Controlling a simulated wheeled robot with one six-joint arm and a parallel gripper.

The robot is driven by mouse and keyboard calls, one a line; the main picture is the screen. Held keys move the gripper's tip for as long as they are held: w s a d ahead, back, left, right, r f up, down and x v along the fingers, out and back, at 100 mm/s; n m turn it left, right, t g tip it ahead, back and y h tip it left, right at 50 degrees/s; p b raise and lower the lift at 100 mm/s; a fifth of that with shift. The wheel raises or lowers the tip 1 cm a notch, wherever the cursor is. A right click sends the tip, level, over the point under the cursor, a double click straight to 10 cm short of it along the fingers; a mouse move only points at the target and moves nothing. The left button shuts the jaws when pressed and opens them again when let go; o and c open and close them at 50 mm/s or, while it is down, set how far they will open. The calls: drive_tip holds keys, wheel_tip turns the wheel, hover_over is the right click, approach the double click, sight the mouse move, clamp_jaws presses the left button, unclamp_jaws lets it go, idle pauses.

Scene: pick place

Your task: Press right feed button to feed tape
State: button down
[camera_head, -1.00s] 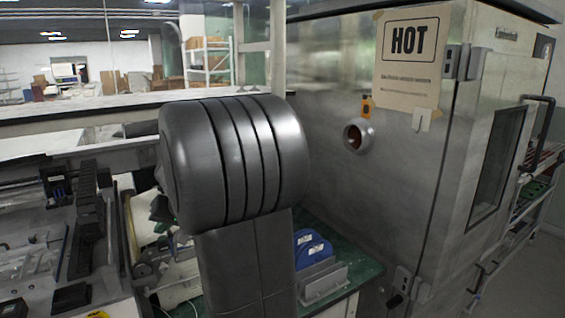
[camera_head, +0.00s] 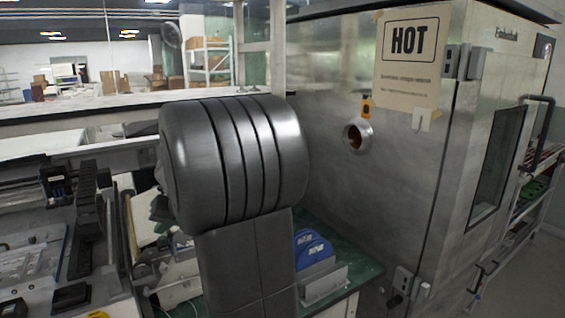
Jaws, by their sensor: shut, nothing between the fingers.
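My gripper is not in view. A large dark grey ribbed link of my own arm fills the middle of the head view and hides what lies behind it. I cannot make out the right feed button or the tape. Two blue rounded parts (camera_head: 312,247) stand in a grey metal holder (camera_head: 323,283) just right of my arm link. I cannot tell whether they belong to the tape feeder.
A green-topped bench (camera_head: 357,268) lies right of my arm. A tall metal cabinet (camera_head: 400,180) with a HOT sign (camera_head: 410,55) stands on the right. Black machine parts (camera_head: 90,210) crowd the left. White shelves (camera_head: 209,62) stand far behind.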

drive_tip(key=shift+f, duration=0.1)
drive_tip(key=shift+f+b, duration=0.4)
drive_tip(key=shift+b, duration=0.15)
drive_tip(key=shift+f, duration=0.15)
idle(0.4)
drive_tip(key=shift+r, duration=0.65)
drive_tip(key=shift+p, duration=0.3)
wheel_tip(320, 180, up, 6)
drive_tip(key=p, duration=0.4)
idle(0.5)
